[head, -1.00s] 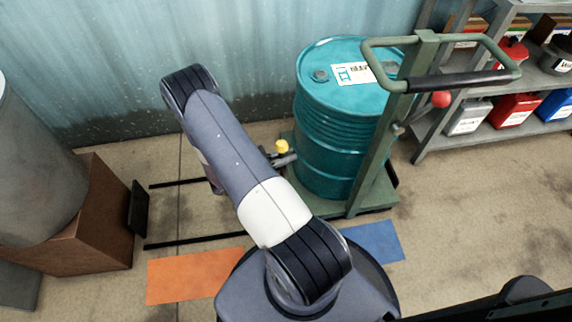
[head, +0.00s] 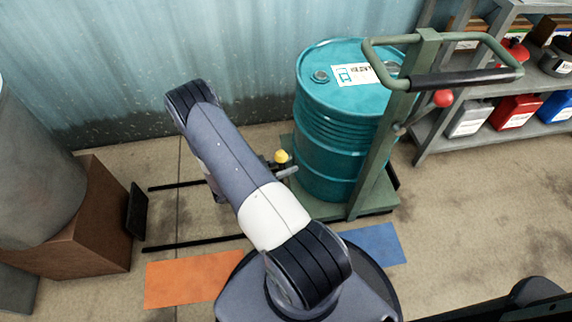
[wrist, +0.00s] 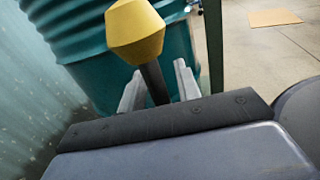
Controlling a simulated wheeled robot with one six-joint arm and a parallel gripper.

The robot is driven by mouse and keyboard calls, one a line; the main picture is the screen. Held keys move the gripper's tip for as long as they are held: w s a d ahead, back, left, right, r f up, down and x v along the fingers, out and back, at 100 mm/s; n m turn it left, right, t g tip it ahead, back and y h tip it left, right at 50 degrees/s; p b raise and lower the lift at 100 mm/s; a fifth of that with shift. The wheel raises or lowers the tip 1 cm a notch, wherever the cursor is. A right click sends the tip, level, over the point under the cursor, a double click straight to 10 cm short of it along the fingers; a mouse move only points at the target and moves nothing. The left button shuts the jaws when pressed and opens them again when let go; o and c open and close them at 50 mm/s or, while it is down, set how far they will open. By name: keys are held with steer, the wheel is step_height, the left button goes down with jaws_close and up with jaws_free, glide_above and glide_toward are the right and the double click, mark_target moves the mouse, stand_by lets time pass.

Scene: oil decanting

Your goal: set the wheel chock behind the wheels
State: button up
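The wheel chock shows only as a yellow knob (head: 281,156) on a dark stem. In the wrist view the knob (wrist: 135,32) stands large, and its stem runs down between my two grey fingers. My gripper (head: 287,171) is at the left side of the green drum trolley (head: 375,204), shut on the stem. It also shows in the wrist view (wrist: 160,88). The chock's body is hidden behind the gripper and my arm. The trolley carries a teal drum (head: 328,125) and has an upright handle (head: 460,81). I cannot see its wheels.
Black lines (head: 195,242) mark a clear floor bay on the left, with a black plate (head: 138,210) and brown box (head: 95,225) beyond. An orange patch (head: 193,279) and blue patch (head: 374,243) lie in front. Shelves (head: 480,93) stand right; a corrugated wall (head: 150,55) is behind.

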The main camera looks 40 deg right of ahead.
mark_target(286, 158)
steer(key=shift+o, duration=0.4)
steer(key=shift+r, duration=0.15)
steer(key=p+v, duration=0.1)
steer(key=v, duration=1.1)
steer(key=r+x, duration=0.1)
steer(key=x, duration=0.7)
steer(key=r+x, duration=0.1)
steer(key=x, duration=0.3)
steer(key=shift+r, duration=0.8)
